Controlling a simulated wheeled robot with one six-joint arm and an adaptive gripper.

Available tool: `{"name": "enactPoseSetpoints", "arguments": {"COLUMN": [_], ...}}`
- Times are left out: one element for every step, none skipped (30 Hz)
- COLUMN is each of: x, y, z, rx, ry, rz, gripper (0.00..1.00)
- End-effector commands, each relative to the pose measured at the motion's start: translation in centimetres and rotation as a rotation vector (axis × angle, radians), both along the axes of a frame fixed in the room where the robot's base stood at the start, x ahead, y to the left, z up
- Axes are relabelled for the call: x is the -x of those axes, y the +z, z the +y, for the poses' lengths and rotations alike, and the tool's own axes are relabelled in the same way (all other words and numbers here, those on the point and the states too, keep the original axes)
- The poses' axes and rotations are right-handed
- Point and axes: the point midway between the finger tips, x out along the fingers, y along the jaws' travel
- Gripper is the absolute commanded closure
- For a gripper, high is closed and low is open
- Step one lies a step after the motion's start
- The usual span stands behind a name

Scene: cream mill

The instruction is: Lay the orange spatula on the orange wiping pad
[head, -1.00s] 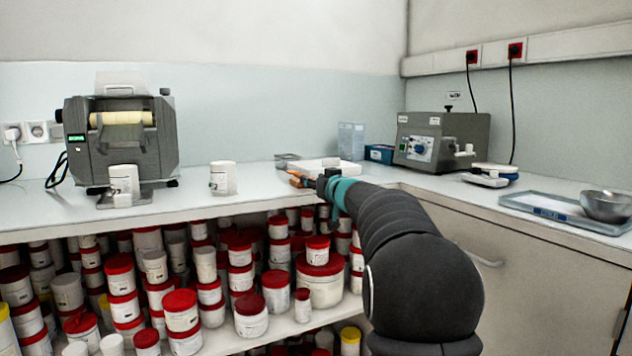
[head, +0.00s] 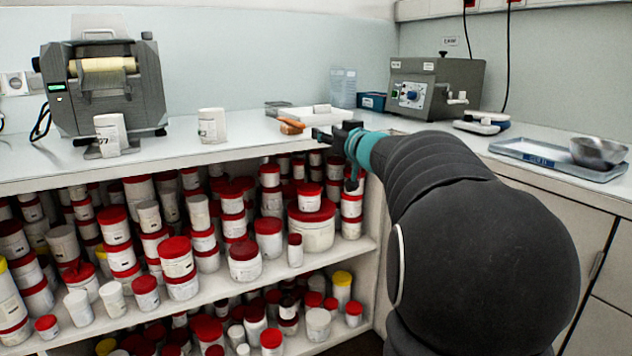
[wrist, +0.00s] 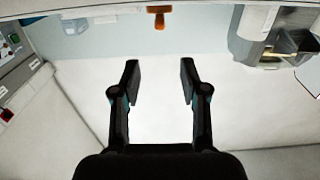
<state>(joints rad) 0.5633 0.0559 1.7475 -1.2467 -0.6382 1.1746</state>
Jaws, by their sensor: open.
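A small orange piece (head: 291,124) lies on the light bench top, in front of a white tray, in the head view. It also shows at the top of the wrist view (wrist: 159,14) as a wide bar with a narrower part below. I cannot tell whether this is the spatula, the wiping pad or both together. My gripper (head: 322,135) is just right of it in the head view, apart from it. In the wrist view my gripper (wrist: 159,75) is open, with nothing between its fingers, and the orange piece is beyond the tips.
A white tray (head: 306,117) and a clear container (head: 343,88) stand behind. A white jar (head: 212,125) and a roller mill (head: 104,88) stand left. A grey device (head: 436,86), a scale (head: 482,122) and a bowl (head: 598,152) stand right. Red-lidded jars fill shelves below.

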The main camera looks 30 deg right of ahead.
Motion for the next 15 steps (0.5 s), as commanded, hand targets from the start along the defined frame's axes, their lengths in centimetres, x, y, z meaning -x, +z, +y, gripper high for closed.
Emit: {"name": "enactPoseSetpoints", "arguments": {"x": [0.0,0.0,0.0,0.0,0.0,0.1,0.2,0.4,0.7,1.1,1.6,2.4,3.2,4.1,5.5], "y": [0.0,0.0,0.0,0.0,0.0,0.1,0.2,0.4,0.6,0.7,0.8,0.9,0.7,0.5,-0.1], "z": [0.0,0.0,0.0,0.0,0.0,0.2,0.3,0.5,0.9,1.3,1.7,2.4,2.9,3.4,4.2], "rx": [0.000,0.000,0.000,0.000,0.001,0.001,0.003,0.006,0.008,0.011,0.014,0.016,0.019,0.019,0.018], "ry": [0.000,0.000,0.000,0.000,-0.001,-0.005,-0.012,-0.023,-0.046,-0.068,-0.094,-0.135,-0.168,-0.203,-0.246], "rz": [0.000,0.000,0.000,0.000,-0.001,-0.002,-0.003,-0.004,-0.005,-0.006,-0.003,0.003,0.014,0.030,0.060], "gripper": [0.56,0.56,0.56,0.56,0.56,0.56,0.56,0.56,0.56,0.56,0.56,0.56,0.56,0.56,0.56]}}
